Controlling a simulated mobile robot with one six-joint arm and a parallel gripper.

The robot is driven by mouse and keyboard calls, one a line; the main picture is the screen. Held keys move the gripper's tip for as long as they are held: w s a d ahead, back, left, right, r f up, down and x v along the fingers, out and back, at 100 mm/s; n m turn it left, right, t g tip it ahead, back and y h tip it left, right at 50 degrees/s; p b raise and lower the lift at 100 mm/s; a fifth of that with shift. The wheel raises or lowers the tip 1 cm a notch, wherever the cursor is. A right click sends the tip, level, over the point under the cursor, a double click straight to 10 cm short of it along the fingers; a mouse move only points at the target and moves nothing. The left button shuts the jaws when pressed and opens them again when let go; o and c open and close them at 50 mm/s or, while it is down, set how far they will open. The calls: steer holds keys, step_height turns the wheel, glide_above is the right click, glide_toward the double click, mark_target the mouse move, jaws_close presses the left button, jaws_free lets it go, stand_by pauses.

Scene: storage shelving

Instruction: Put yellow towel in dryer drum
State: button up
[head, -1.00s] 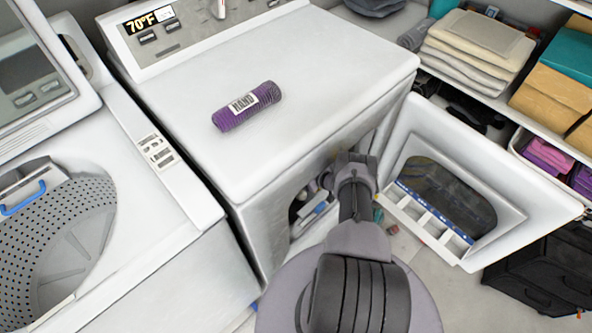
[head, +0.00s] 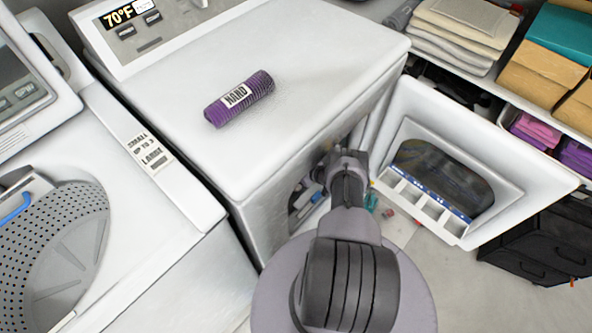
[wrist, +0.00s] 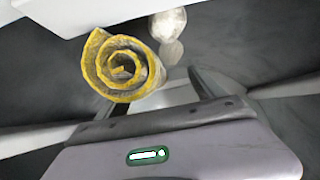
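The yellow towel (wrist: 124,66) is a roll with its spiral end facing the wrist camera. It lies at the left finger of my gripper (wrist: 152,86) and hides part of that finger. The right finger stands apart from the roll with a visible gap, so the gripper looks open. Whether the towel touches the left finger I cannot tell. In the head view my arm reaches down to the front opening of the white dryer (head: 300,85). The gripper's tips and the towel are hidden there. The dryer door (head: 398,112) is swung open to the right.
A purple roll labelled HAND (head: 240,98) lies on the dryer top. An open top-loading washer (head: 130,235) stands at left. Shelves at right hold folded towels (head: 465,25) and boxes (head: 550,75). A black bin (head: 530,255) stands below. Pale round items (wrist: 168,28) show beyond the roll.

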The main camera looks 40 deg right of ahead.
steer(key=p+v, duration=0.6)
steer(key=v, duration=0.5)
steer(key=shift+s+r, duration=0.2)
steer(key=shift+r, duration=0.2)
steer(key=shift+s, duration=0.15)
